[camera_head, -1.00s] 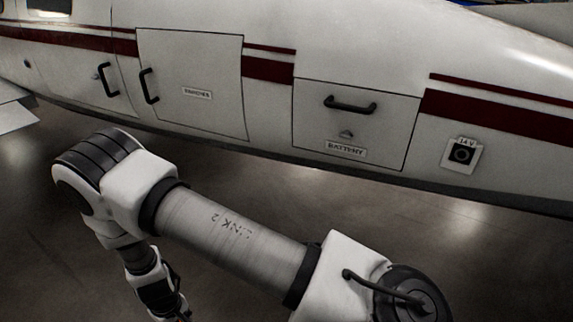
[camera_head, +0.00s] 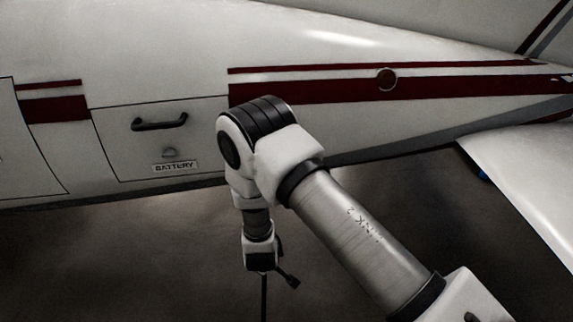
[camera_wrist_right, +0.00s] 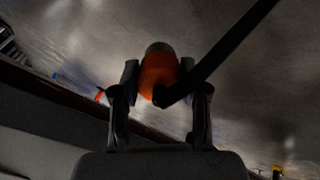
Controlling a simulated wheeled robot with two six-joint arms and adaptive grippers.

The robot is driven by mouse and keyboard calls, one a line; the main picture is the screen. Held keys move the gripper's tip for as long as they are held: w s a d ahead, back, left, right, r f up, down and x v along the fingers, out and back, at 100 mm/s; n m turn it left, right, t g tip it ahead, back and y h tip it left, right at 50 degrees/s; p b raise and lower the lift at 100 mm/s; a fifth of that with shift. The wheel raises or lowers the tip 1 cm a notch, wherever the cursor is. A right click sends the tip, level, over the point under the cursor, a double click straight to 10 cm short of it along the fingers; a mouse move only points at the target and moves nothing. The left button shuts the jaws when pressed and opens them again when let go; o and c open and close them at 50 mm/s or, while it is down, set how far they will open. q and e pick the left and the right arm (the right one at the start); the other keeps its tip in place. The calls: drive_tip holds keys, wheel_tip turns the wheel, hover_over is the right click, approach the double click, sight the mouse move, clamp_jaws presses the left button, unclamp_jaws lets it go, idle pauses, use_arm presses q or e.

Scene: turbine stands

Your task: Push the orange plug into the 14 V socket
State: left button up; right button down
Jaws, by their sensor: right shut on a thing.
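The orange plug (camera_wrist_right: 158,76) is between the two fingers of my right gripper (camera_wrist_right: 159,72) in the right wrist view. The fingers are closed on it from both sides. A thick black cable (camera_wrist_right: 225,57) runs from the plug to the upper right. In the head view my right arm reaches across the middle, and its wrist hangs in front of and below the aircraft side. The plug is not distinguishable there. The 14 V socket does not show now; my arm covers the part of the fuselage right of the battery door. My left gripper is out of view.
The white aircraft fuselage (camera_head: 400,108) with dark red stripes spans the head view. The battery door (camera_head: 115,140) with a black handle (camera_head: 159,122) is at left. A white wing-like surface (camera_head: 525,190) juts out at right. Bare floor (camera_head: 120,270) lies below.

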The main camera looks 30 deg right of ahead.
drive_tip(key=w+d+r+t+h+b, duration=0.2)
drive_tip(key=d+r+t+b, duration=0.1)
drive_tip(key=r, duration=0.6)
drive_tip(key=w+d+r+t+h+b, duration=0.2)
drive_tip(key=d+r+t, duration=0.2)
drive_tip(key=r, duration=0.4)
drive_tip(key=w+d+r+t+h+b, duration=0.2)
drive_tip(key=d+r+t+b, duration=0.1)
drive_tip(key=r, duration=0.6)
drive_tip(key=p+x, duration=0.1)
drive_tip(key=x, duration=0.4)
drive_tip(key=shift+s, duration=0.1)
drive_tip(key=shift+d+f, duration=0.1)
drive_tip(key=shift+d, duration=0.1)
